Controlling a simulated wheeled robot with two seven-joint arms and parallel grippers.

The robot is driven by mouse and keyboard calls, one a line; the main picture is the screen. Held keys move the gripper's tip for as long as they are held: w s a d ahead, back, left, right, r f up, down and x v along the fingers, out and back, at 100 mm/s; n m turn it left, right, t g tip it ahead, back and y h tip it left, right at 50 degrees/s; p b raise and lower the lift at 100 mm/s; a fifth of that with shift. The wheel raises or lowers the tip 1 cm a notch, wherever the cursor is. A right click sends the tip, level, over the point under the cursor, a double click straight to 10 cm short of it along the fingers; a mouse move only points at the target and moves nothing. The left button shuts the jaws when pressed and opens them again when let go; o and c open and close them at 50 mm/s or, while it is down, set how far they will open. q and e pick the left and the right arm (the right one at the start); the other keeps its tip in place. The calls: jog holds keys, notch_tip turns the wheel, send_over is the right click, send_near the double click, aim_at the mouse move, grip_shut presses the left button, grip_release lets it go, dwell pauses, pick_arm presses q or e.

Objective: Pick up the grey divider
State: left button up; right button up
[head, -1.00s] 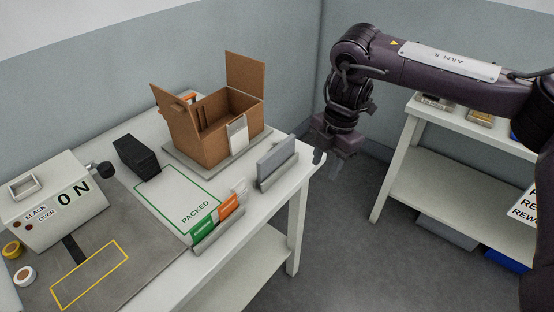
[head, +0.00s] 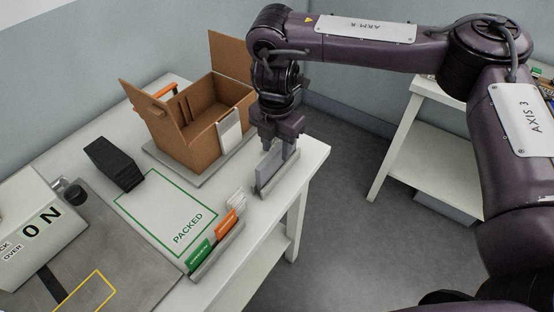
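The grey divider (head: 269,168) stands upright in a low grey holder (head: 264,189) at the right end of the white table. My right gripper (head: 278,148) points down at the divider's top edge and hides part of it. The fingertips blend with the grey plate, so I cannot tell whether they touch it or how wide they stand. My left gripper is not in view.
An open cardboard box (head: 191,144) with a white label stands just left of the divider. A rack with green and orange cards (head: 217,250) is in front. A black block (head: 113,163) stands beside the PACKED outline (head: 165,212). A white shelf (head: 423,150) is at right.

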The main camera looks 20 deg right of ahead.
aim_at(277, 162)
notch_tip(277, 162, down, 4)
jog(key=shift+w+r+p, duration=0.1)
jog(key=shift+p, duration=0.35)
grip_shut()
jog(key=shift+r, duration=0.1)
